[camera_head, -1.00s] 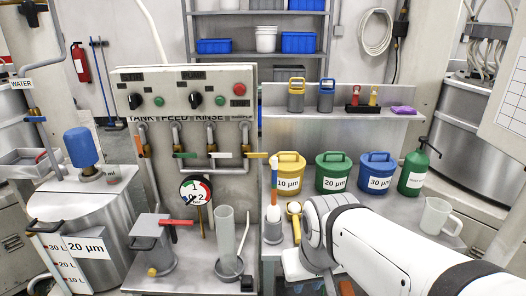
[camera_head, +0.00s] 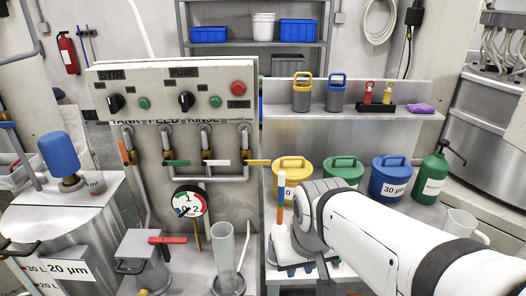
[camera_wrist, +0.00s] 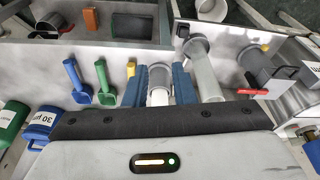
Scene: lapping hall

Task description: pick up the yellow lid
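The yellow lid (camera_head: 291,163) has a raised handle and sits on the yellow 10 µm tub (camera_head: 284,185) on the bench. My forearm covers the tub's lower right part. I cannot make out the yellow lid in the wrist view. My gripper (camera_wrist: 158,88) shows two blue fingers spread apart in the wrist view. A grey and white cylinder (camera_wrist: 160,76) shows between them; I cannot tell whether they touch it. In the head view my gripper is mostly hidden by my arm, low and in front of the tubs.
Green (camera_head: 343,168) and blue (camera_head: 391,179) lidded tubs and a green pump bottle (camera_head: 432,176) stand to the right. A shelf behind holds two handled canisters (camera_head: 303,96). An upright white-based tool with an orange top (camera_head: 280,205) stands left of my arm. A valve panel (camera_head: 170,88) is at left.

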